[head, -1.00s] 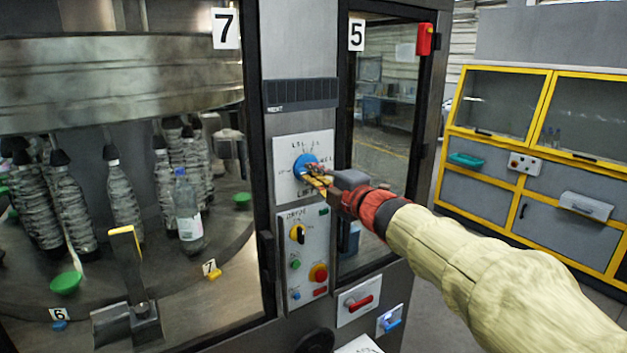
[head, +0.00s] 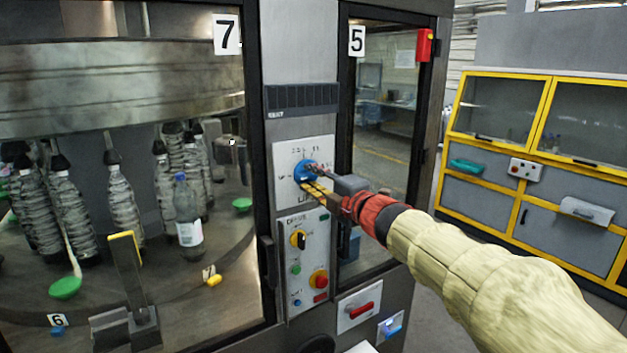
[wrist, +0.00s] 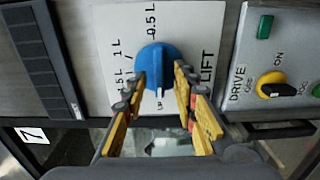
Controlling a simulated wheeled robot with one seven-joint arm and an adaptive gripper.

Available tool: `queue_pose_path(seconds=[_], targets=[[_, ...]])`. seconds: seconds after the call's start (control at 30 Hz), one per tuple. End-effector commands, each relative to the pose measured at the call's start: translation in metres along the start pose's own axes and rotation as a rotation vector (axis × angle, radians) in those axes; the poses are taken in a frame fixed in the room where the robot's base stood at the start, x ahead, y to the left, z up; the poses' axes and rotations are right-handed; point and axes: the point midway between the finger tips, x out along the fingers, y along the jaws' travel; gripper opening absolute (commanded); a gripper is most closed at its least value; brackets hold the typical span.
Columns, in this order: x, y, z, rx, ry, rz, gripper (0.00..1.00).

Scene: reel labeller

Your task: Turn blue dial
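The blue dial (head: 306,172) sits on a white plate (head: 322,152) on the machine's grey post. In the wrist view the dial (wrist: 157,58) is round with a raised grip, and a white pointer line shows at its lower edge. Printed marks such as "0.5 L", "1 L" and "LIFT" surround it. My gripper (head: 317,180) is at the dial, reaching in from the right. In the wrist view my gripper (wrist: 160,76) has its two yellow-sided fingers apart, one on each side of the dial's grip. I cannot tell whether either finger touches it.
Beside the dial plate is the DRIVE panel (wrist: 287,55) with a yellow and black knob (head: 299,239), coloured buttons and a red knob (head: 319,279). Glass doors flank the post. Bottles (head: 187,215) stand behind the left one. Yellow-framed cabinets (head: 540,170) stand at the right.

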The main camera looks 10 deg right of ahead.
Motion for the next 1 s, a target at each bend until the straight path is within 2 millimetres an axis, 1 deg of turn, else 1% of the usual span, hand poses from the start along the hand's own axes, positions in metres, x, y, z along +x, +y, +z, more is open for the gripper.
queue_pose_path(seconds=[0.17, 0.27, 0.37, 0.6, 0.8, 0.9, 1.0], targets=[[-0.001, 0.0, 0.0, 0.0, 0.0, 0.001, 0.28], [-0.005, 0.001, 0.001, 0.0, -0.001, 0.001, 0.28], [-0.018, 0.002, 0.001, -0.001, -0.002, 0.002, 0.28], [-0.066, 0.001, 0.001, -0.002, -0.003, 0.002, 0.28], [-0.101, 0.001, 0.001, -0.001, -0.003, 0.002, 0.28], [-0.112, 0.0, 0.001, -0.001, -0.003, 0.0, 0.28], [-0.118, 0.001, 0.0, -0.001, -0.001, 0.001, 0.28]])
